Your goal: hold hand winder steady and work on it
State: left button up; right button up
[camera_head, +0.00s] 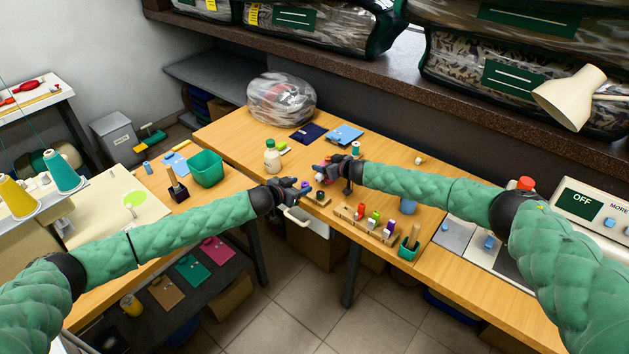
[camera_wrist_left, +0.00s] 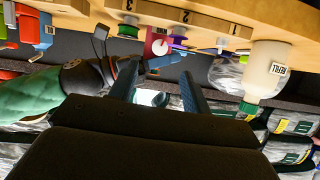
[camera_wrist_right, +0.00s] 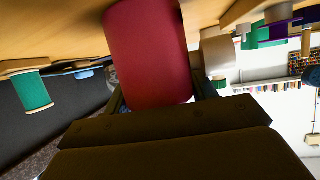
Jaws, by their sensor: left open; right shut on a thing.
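The hand winder (camera_head: 318,172) appears as a small maroon body at the front edge of the wooden table, partly hidden by my grippers. My right gripper (camera_head: 326,166) is shut on its maroon body, which fills the space between the fingers in the right wrist view (camera_wrist_right: 147,50). In the left wrist view the maroon winder (camera_wrist_left: 154,47) shows a pale round part and a purple piece beside it. My left gripper (camera_head: 303,187) is open just left of the winder; its two fingers (camera_wrist_left: 160,92) are apart with nothing clearly between them.
A numbered wooden strip (camera_wrist_left: 180,14) with spools lies beside the winder. A REFILL bottle (camera_head: 272,160) and teal spool (camera_head: 355,148) stand behind.

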aim_at(317, 179)
pick_arm(q)
jog(key=x, duration=0.9)
jog(key=shift+w+d+f, duration=0.1)
jog(key=shift+w+f, duration=0.05)
jog(key=shift+f, duration=0.05)
jog(key=c, duration=1)
